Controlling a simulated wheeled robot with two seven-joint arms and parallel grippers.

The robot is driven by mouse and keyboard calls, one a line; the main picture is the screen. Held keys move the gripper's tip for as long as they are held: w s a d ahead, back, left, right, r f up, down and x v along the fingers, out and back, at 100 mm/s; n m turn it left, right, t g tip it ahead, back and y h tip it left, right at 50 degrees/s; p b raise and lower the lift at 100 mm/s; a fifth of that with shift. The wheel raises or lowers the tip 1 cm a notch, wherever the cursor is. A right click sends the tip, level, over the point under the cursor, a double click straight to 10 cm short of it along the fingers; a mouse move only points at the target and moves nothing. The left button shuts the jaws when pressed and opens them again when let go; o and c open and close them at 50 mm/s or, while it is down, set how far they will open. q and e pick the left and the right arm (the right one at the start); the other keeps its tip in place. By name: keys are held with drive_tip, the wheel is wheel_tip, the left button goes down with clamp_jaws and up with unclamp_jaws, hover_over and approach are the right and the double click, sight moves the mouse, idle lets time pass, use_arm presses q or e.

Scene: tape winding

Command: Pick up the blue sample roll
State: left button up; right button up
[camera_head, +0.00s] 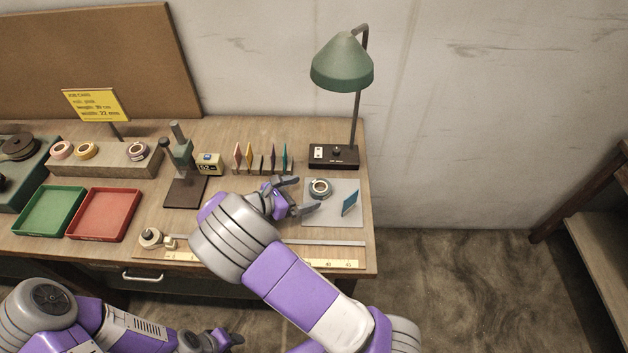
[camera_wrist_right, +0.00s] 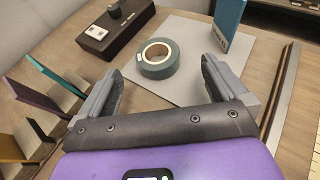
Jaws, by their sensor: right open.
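The sample roll (camera_head: 320,187), a grey-blue tape ring with a pale core, lies flat on the light grey mat (camera_head: 335,213) at the right end of the bench. It also shows in the right wrist view (camera_wrist_right: 156,60), just beyond the fingertips and roughly between their lines. My right gripper (camera_head: 302,194) is open and empty, its fingers pointing at the roll from the left in the head view, apart from it. My left gripper (camera_head: 226,338) is low at the bottom of the head view, in front of the bench; its jaw state is unclear.
A blue card (camera_head: 349,203) stands upright on the mat beside the roll. The lamp base (camera_head: 333,156) is behind. Several coloured cards (camera_head: 262,160) stand to the left. A metal rail with a ruler (camera_head: 330,243) runs along the front edge.

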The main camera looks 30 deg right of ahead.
sight(326, 186)
drive_tip(key=b+x, duration=0.1)
drive_tip(key=x, duration=0.2)
drive_tip(key=b+x, duration=0.1)
drive_tip(key=x, duration=0.1)
drive_tip(key=shift+w+d+f, duration=0.25)
drive_tip(key=shift+f, duration=0.15)
drive_tip(key=shift+d, duration=0.35)
drive_tip(key=c, duration=1.2)
